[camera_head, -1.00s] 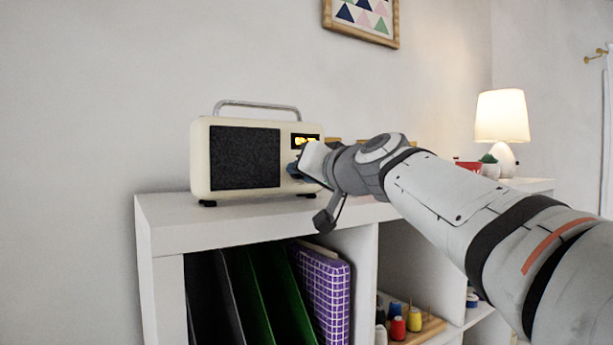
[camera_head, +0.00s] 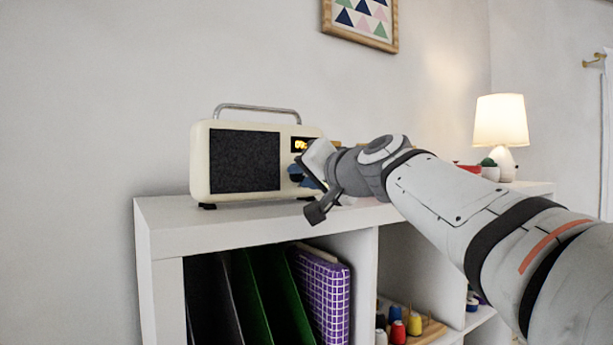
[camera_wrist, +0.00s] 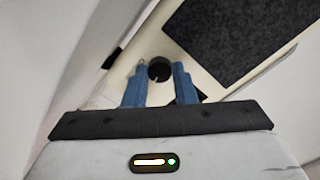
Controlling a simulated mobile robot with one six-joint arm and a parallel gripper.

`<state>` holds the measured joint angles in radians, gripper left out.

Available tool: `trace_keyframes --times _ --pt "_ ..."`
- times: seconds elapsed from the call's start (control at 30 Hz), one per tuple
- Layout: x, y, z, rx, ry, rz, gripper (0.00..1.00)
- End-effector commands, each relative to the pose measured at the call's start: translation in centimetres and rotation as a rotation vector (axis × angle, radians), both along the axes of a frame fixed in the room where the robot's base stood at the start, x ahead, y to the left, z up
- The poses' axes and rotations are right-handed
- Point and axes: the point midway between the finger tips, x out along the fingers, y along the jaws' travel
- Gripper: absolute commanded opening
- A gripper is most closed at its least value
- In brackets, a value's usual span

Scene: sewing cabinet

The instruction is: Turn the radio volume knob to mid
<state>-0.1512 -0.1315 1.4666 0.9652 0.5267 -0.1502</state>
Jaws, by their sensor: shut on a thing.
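The cream radio (camera_head: 245,161) with a dark speaker grille stands upright on the white cabinet. Its round black volume knob (camera_wrist: 159,69) shows in the wrist view between the blue fingertips of my gripper (camera_wrist: 157,74). A small light mark shows on the knob, near its lower edge; I cannot read a setting from it. My gripper (camera_head: 297,174) is shut on the knob, its hand rolled at a slant to the radio's front. In the head view the hand and fingers hide the knob. The lit display (camera_head: 301,145) shows above the fingers.
The white cabinet top (camera_head: 235,211) is clear in front of the radio. A lit lamp (camera_head: 500,122) and a small plant (camera_head: 489,168) stand to the right. Purple and green folders (camera_head: 322,288) and thread spools (camera_head: 398,330) fill the compartments below.

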Motion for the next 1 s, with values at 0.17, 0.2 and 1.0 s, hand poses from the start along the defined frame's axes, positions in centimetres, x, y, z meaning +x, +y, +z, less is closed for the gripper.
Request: trace_keyframes --times 0.17,0.2,1.0 --pt "0.0 0.0 0.1 0.000 -0.002 -0.001 0.32" --pt "0.0 0.0 0.1 0.000 -0.002 -0.001 0.35" --pt "-5.1 -3.4 0.3 0.000 -0.004 -0.003 0.46"
